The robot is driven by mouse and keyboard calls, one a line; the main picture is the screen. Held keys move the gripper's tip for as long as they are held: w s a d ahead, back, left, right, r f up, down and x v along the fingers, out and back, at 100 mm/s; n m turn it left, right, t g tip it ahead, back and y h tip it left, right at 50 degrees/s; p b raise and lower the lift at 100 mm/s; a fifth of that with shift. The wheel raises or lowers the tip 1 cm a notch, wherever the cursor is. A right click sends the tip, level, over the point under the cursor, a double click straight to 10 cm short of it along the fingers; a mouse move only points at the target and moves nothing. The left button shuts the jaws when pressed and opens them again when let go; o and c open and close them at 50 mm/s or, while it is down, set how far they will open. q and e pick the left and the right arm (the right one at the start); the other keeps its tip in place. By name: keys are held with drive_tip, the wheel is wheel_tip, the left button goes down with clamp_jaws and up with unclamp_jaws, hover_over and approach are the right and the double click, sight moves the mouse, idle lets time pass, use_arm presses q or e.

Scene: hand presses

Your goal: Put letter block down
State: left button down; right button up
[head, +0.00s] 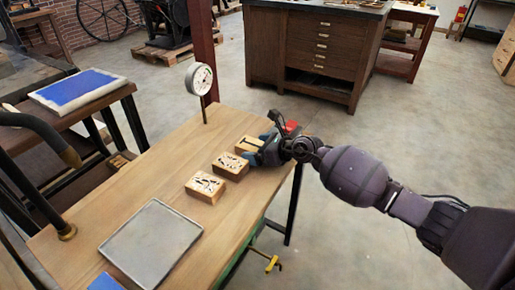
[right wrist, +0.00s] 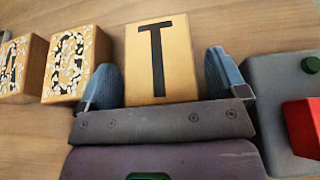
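The letter block with a black T (head: 247,144) stands on the wooden table near its right edge. It fills the middle of the right wrist view (right wrist: 163,62), T face toward the camera. My right gripper (head: 262,150) is at the block, its blue fingers (right wrist: 163,78) on either side of it. A narrow gap shows between the right-hand finger and the block; the left-hand finger is very close, and contact is unclear. Two ornate blocks stand in a row beside it, one nearer (head: 230,165) and one further along (head: 205,187). My left gripper is not in view.
A grey plate (head: 152,243) lies on the table (head: 185,150), with a blue pad (head: 105,282) at the near edge. A round dial gauge (head: 200,79) stands at the far end. A press with a blue-topped bed (head: 78,90) is at left. Table surface between plate and gauge is clear.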

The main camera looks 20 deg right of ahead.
drive_tip(key=shift+r, duration=0.1)
drive_tip(key=shift+d+r, duration=0.1)
drive_tip(key=shift+r, duration=0.1)
drive_tip(key=p+v, duration=0.2)
drive_tip(key=v, duration=0.8)
drive_tip(key=shift+s+d+r+p, duration=0.15)
drive_tip(key=shift+s+r+p, duration=0.05)
drive_tip(key=shift+s+p, duration=0.15)
drive_tip(key=s+a+f+n+h, duration=0.1)
drive_tip(key=s+f+n, duration=0.4)
drive_tip(key=s+n, duration=0.5)
drive_tip(key=s+a+f+n+h, duration=0.1)
drive_tip(key=s+f+n+h, duration=0.3)
drive_tip(key=s+n, duration=0.6)
drive_tip(key=s+f+n+h, duration=0.3)
drive_tip(key=s+f+n, duration=0.3)
drive_tip(key=s, duration=1.3)
drive_tip(key=shift+s+a+f+n+g, duration=0.2)
drive_tip(key=shift+a+f+n+g, duration=0.2)
drive_tip(key=shift+n, duration=1.5)
